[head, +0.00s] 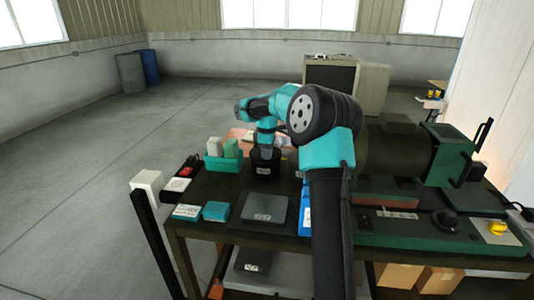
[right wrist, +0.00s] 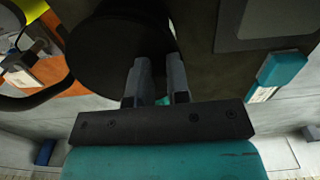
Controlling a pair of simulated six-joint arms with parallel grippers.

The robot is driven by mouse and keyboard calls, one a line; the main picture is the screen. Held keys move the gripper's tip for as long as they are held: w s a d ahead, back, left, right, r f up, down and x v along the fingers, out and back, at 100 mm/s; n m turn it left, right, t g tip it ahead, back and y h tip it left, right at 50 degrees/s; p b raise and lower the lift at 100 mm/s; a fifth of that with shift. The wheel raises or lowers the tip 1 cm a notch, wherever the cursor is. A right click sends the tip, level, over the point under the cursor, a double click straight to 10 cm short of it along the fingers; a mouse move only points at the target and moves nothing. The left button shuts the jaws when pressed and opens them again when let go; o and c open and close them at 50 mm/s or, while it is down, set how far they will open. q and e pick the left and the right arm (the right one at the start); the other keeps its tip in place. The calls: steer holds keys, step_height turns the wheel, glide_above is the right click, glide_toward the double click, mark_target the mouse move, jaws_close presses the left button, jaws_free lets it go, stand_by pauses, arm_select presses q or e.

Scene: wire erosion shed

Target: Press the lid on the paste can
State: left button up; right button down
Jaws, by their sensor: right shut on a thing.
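The paste can (head: 266,168) is black with a small pale label and stands upright on the dark bench top. My right gripper (head: 266,150) points down right over its top. In the right wrist view a wide black disc (right wrist: 100,55), which I take for the lid, lies at the tips of my right gripper (right wrist: 157,68). The fingers are close together, shut on the lid. Lid and can are both black, so I cannot tell whether the lid is seated, tilted or apart from the rim. My left gripper is not in view.
A dark square plate (head: 265,208) and a teal box (head: 216,211) lie in front. A large green-and-black machine (head: 440,160) fills the right side. Bare bench top shows between can and plate.

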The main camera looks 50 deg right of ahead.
steer(key=c, duration=1)
jaws_free()
steer(key=shift+o, duration=0.3)
steer(key=o, duration=0.4)
steer(key=shift+r, duration=0.15)
steer(key=shift+r, duration=3.35)
jaws_close()
